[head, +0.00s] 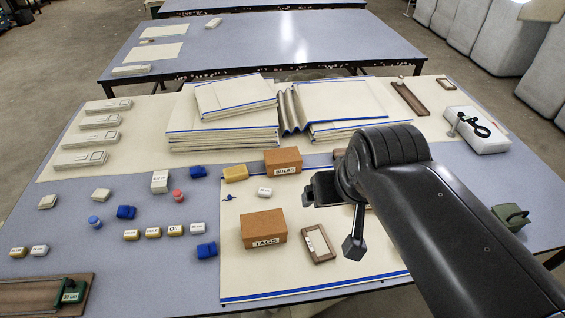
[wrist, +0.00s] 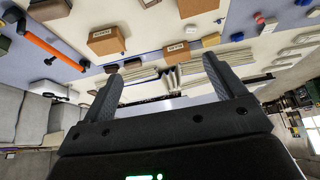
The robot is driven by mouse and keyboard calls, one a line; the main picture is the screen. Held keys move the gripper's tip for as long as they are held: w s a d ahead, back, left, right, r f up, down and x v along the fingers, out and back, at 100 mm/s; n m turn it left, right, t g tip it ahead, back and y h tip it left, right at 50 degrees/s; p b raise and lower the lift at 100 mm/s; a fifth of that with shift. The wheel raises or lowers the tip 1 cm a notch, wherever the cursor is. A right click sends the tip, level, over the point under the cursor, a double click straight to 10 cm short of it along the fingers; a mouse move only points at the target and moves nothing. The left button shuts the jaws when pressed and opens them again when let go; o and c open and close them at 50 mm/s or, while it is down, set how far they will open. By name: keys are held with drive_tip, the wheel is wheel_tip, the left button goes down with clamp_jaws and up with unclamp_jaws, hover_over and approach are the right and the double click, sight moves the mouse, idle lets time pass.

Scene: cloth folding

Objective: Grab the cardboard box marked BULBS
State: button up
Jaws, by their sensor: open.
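The brown cardboard box marked BULBS (head: 283,156) sits upright near the front edge of the stacked cloths in the head view. In the wrist view, a labelled brown box that appears to be it (wrist: 177,54) shows small, beyond the fingers and between their tips. My gripper (wrist: 162,67) is open and empty. In the head view, my gripper (head: 324,188) is to the right of and nearer than the BULBS box, apart from it; my arm hides part of the gripper.
A similar box marked TAGS (head: 264,229) stands nearer on the cream mat. A yellow block (head: 236,173) sits close left of BULBS. Folded cloths (head: 225,132) lie behind. A wooden frame (head: 318,245) lies right of TAGS. Another brown box (wrist: 106,41) shows in the wrist view.

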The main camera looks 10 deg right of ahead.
drive_tip(key=shift+w, duration=0.1)
drive_tip(key=m+g, duration=0.5)
drive_tip(key=m, duration=0.8)
hover_over(283, 162)
drive_tip(key=s+d, duration=0.2)
drive_tip(key=s, duration=0.1)
wheel_tip(283, 162, down, 12)
drive_tip(key=r, duration=0.1)
drive_tip(key=w+f+m, duration=0.1)
drive_tip(key=w+f, duration=0.1)
drive_tip(key=f, duration=0.3)
drive_tip(key=w+a+f+m+g, duration=0.1)
drive_tip(key=w+f, duration=0.2)
drive_tip(key=f, duration=0.1)
drive_tip(key=w+f+m, duration=0.2)
drive_tip(key=f, duration=0.3)
drive_tip(key=shift+w+a+f, duration=0.2)
drive_tip(key=shift+w+f, duration=0.1)
drive_tip(key=shift+f, duration=0.05)
drive_tip(key=f, duration=0.7)
drive_tip(key=s+f, duration=0.1)
drive_tip(key=f, duration=0.3)
drive_tip(key=shift+a, duration=0.1)
drive_tip(key=shift+r, duration=0.1)
drive_tip(key=c, duration=0.9)
